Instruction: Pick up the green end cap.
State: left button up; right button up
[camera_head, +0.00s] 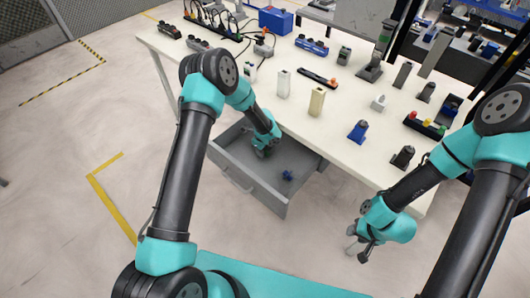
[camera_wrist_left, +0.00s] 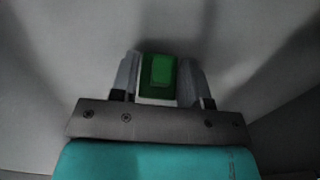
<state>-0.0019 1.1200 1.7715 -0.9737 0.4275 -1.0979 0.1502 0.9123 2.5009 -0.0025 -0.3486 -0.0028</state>
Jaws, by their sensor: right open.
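The green end cap (camera_wrist_left: 158,76) shows in the left wrist view between the two fingers of my left gripper (camera_wrist_left: 160,82). A finger lies against each side of it, with no clear gap. The head view shows my left gripper (camera_head: 263,151) reaching down into the open grey drawer (camera_head: 232,178); the cap is hidden there behind the gripper and arm. I cannot tell whether the cap rests on the drawer floor. My right gripper (camera_head: 357,250) is open and empty, off the table's front edge at the right.
A small blue part (camera_head: 287,175) lies in the drawer, right of my left gripper. The white table (camera_head: 330,125) above holds several parts, among them a beige block (camera_head: 317,102), a white block (camera_head: 284,84) and a blue part (camera_head: 358,131). The drawer walls stand close around my left gripper.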

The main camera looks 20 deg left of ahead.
pick_arm(q)
jog(key=c, duration=0.5)
jog(key=shift+r, duration=0.15)
notch_tip(320, 180, up, 18)
jog(key=shift+f, duration=0.1)
dwell(0.3)
dwell(0.3)
